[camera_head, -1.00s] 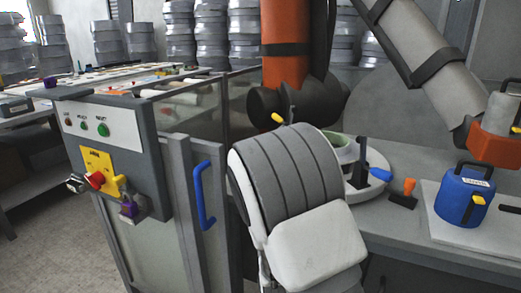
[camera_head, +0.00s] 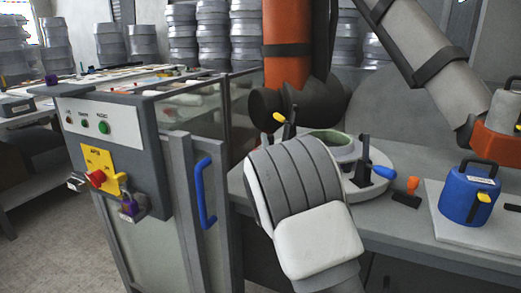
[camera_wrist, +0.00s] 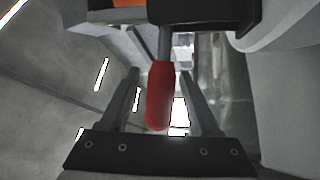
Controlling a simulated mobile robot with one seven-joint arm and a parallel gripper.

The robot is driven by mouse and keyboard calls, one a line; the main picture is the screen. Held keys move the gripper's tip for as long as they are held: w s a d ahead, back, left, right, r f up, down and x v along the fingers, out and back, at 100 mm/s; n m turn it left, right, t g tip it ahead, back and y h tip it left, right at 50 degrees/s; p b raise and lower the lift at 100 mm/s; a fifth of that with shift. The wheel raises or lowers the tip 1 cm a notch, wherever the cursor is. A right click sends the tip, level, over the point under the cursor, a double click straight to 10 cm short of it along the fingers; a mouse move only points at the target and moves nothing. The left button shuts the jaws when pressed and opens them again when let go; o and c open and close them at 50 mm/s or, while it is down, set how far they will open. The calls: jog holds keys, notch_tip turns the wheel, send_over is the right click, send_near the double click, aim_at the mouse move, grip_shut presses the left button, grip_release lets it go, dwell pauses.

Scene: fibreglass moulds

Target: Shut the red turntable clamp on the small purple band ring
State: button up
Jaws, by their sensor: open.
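The red handle (camera_wrist: 160,97) of a clamp shows in the wrist view, hanging in line between the two fingers of my gripper (camera_wrist: 160,74). The fingers are open, with gaps on both sides of the handle. The grey shaft (camera_wrist: 165,43) of the handle runs up towards a dark block. In the head view, the turntable (camera_head: 372,188) is partly hidden behind my arm, with a pale green ring (camera_head: 333,138) on it. The red clamp and my gripper are hidden there. I cannot make out a purple band.
A yellow-tipped clamp (camera_head: 280,118) and a blue-tipped clamp (camera_head: 381,172) stand around the ring. An orange-handled tool (camera_head: 412,186) and a blue canister (camera_head: 467,199) are on the right of the bench. A cabinet with a control panel (camera_head: 90,121) stands on the left.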

grip_shut()
dwell(0.4)
dwell(1.1)
